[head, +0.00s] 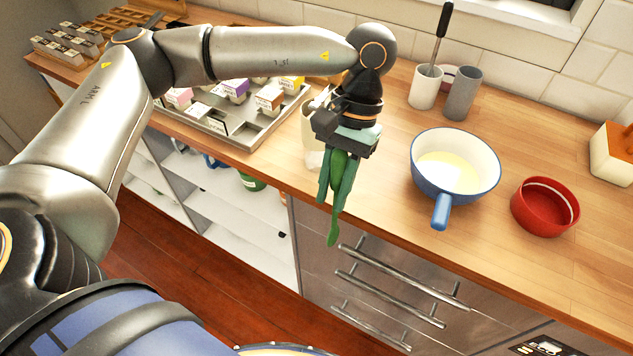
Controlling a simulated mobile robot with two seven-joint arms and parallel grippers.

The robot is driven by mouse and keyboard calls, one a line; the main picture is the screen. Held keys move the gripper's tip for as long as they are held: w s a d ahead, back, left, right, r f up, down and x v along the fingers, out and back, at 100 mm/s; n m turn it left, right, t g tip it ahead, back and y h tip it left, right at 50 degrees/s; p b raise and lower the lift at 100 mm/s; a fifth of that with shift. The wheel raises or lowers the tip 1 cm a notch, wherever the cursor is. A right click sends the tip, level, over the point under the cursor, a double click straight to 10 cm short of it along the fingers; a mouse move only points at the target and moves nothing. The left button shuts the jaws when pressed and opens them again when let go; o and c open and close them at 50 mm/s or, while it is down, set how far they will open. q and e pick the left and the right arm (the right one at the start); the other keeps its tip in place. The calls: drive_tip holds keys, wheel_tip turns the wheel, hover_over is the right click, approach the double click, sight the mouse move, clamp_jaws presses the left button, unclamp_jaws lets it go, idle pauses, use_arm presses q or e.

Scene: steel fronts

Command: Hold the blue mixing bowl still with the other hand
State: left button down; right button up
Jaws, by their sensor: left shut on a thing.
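The blue mixing bowl (422,178) stands upright on the wooden counter, right of my left gripper. It has a white inside, a blue handle toward the front edge, and pale yellow contents. My left gripper (335,192) points down at the counter's front edge, apart from the bowl. My right gripper is not in view.
A red bowl (530,212) stands right of the blue one. White (424,94) and grey (462,95) cups stand behind. A cream container (310,135) is partly hidden behind my left gripper. A metal tray (250,133) holds several small boxes. Steel drawers (385,270) lie below.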

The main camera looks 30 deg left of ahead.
use_arm(q)
drive_tip(key=w+d+r+n+t+h, duration=0.4)
drive_tip(key=w+d+r+n, duration=1.3)
drive_tip(key=w+r+n, duration=0.1)
drive_tip(key=shift+w+d+r+t+h, duration=0.2)
drive_tip(key=shift+w+r+t+h, duration=0.15)
drive_tip(key=shift+w, duration=0.35)
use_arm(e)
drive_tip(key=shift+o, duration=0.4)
